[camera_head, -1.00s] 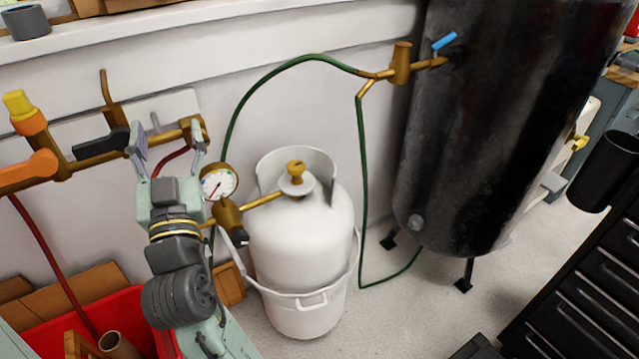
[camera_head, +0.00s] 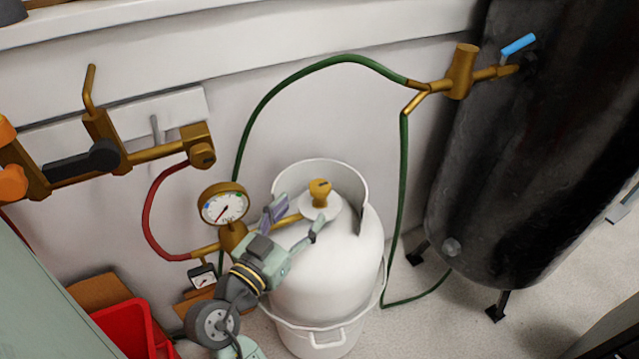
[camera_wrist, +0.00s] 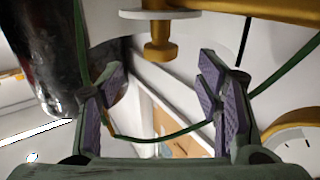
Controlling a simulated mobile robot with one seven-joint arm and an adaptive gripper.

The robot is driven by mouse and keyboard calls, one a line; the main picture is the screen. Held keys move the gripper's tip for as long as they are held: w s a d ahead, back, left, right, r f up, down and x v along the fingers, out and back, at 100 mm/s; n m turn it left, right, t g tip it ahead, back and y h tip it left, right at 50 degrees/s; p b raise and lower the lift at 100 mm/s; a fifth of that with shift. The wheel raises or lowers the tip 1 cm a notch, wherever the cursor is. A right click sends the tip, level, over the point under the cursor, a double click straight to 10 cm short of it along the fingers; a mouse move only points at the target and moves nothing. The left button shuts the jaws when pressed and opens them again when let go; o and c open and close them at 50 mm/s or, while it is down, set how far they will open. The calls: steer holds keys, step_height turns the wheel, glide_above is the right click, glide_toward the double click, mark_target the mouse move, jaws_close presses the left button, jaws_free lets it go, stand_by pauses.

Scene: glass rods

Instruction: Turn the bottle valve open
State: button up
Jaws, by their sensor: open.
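The white gas bottle (camera_head: 335,260) stands at the centre of the head view with a brass bottle valve (camera_head: 320,190) on its top, above a pale round plate. My gripper (camera_head: 293,222) is at the near left of the valve, its fingers spread and pointing toward it. In the wrist view the brass valve (camera_wrist: 159,48) appears upside down at the top centre. There it lies between the lines of the two purple-padded fingers of my gripper (camera_wrist: 163,95), which hold nothing. I cannot tell how far the valve is from the fingertips.
A pressure gauge (camera_head: 223,204) and regulator sit just left of my gripper. A raised white collar (camera_head: 330,168) curves behind the valve. A green hose (camera_head: 290,80) arches behind it to brass fittings beside the dark tank (camera_head: 500,150). A red bin (camera_head: 125,325) stands lower left.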

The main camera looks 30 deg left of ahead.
mark_target(314, 196)
steer(key=w, duration=0.2)
steer(key=w+p, duration=0.1)
steer(key=w, duration=0.2)
steer(key=w+p, duration=0.1)
steer(key=w, duration=0.2)
steer(key=shift+w+a, duration=0.2)
steer(key=shift+a, duration=0.05)
steer(key=shift+c, duration=0.5)
steer(key=c, duration=1.1)
